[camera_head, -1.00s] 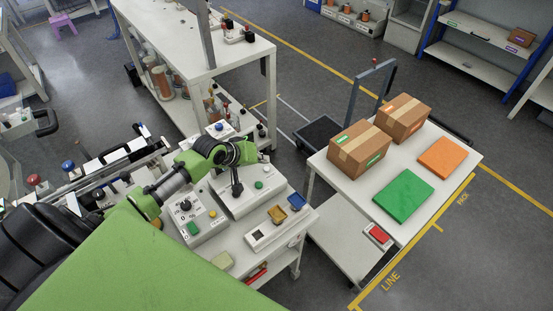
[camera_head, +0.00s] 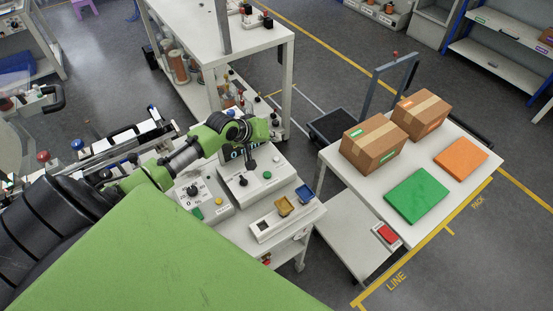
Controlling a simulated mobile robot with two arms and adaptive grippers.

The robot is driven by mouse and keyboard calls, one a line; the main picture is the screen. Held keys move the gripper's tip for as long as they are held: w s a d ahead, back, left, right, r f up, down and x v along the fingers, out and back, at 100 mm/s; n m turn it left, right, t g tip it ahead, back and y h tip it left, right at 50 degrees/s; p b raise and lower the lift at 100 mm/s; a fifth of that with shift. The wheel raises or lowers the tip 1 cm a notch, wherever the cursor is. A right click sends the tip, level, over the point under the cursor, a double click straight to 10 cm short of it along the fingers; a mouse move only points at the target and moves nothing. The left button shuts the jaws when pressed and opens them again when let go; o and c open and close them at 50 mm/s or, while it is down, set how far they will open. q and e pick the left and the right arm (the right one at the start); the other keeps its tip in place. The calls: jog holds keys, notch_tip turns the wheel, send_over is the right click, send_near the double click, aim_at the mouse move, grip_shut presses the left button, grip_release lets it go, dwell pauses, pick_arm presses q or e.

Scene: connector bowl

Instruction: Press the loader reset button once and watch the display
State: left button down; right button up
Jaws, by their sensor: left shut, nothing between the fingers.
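My left gripper (camera_head: 250,164) is dark, shut and empty. It points down from the green wrist over the white control box (camera_head: 257,193), partly overlapping a dark knob there. I cannot tell whether it touches anything. On that box a small pale green button (camera_head: 267,175) stands clear, right of the gripper. A panel with large characters (camera_head: 236,154) shows behind the wrist, mostly hidden; its reading cannot be made out. The lettering by the buttons is too small to tell which one is the loader reset button. My right gripper is out of view.
A second box with a dial (camera_head: 193,190) and a green switch (camera_head: 195,214) stands left. A table with cartons (camera_head: 374,146) and coloured plates is further right. A tall shelf bench (camera_head: 262,40) stands behind.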

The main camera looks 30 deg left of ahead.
pick_arm(q)
jog(key=b, duration=0.6)
send_over(274, 159)
notch_tip(274, 159, down, 6)
jog(key=shift+d+f, duration=0.1)
jog(key=shift+f, duration=0.55)
jog(key=shift+f, duration=0.2)
dwell(0.4)
jog(key=shift+f, duration=0.2)
jog(key=shift+f, duration=0.6)
dwell(0.8)
jog(key=shift+r+p, duration=0.85)
jog(key=shift+r, duration=0.1)
